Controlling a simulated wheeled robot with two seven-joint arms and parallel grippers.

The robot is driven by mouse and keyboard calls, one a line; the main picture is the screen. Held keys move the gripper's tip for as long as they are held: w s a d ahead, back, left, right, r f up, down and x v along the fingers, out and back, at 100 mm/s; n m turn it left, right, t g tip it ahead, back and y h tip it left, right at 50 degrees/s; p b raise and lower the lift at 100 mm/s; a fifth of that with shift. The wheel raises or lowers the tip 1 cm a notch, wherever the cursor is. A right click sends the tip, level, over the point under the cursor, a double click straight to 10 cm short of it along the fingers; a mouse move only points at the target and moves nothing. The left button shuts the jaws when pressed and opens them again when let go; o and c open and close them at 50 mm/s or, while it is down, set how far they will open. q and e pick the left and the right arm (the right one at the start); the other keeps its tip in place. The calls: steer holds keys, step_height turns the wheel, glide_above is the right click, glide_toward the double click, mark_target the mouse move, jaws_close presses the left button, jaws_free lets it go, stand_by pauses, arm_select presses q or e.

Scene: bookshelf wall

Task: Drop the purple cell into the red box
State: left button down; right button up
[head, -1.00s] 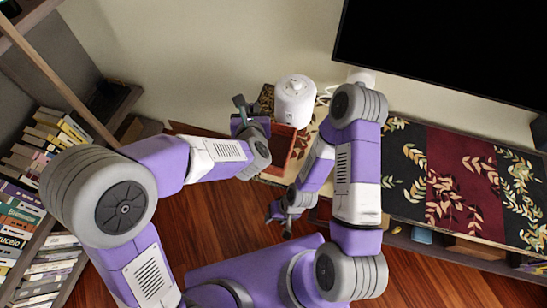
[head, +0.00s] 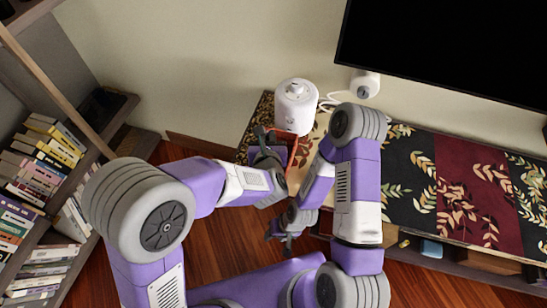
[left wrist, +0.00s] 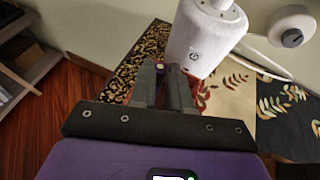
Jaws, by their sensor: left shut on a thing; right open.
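The red box (head: 303,148) stands on the patterned cabinet top, mostly hidden behind my left arm in the head view. My left gripper (head: 262,133) is at the box's left side in that view. In the left wrist view my left gripper (left wrist: 161,72) has its two grey fingers close together on a small dark purple thing at the tips, likely the purple cell (left wrist: 160,66). The cell cannot be made out in the head view. Red parts of the box show beside the fingers in the wrist view. My right gripper (head: 280,238) is open and empty, low in front of the cabinet.
A white cylindrical appliance (head: 295,106) stands right behind the red box, close to my left fingers. A smaller white device (head: 364,84) is to its right. A black television (head: 450,50) hangs on the wall. A bookshelf (head: 40,165) fills the left side.

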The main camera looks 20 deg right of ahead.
arm_select(q)
steer(key=c, duration=1)
jaws_free()
steer(key=shift+s, duration=0.1)
steer(key=p+v, duration=0.1)
steer(key=v, duration=0.6)
steer(key=shift+s, duration=0.2)
steer(key=shift+r, duration=0.1)
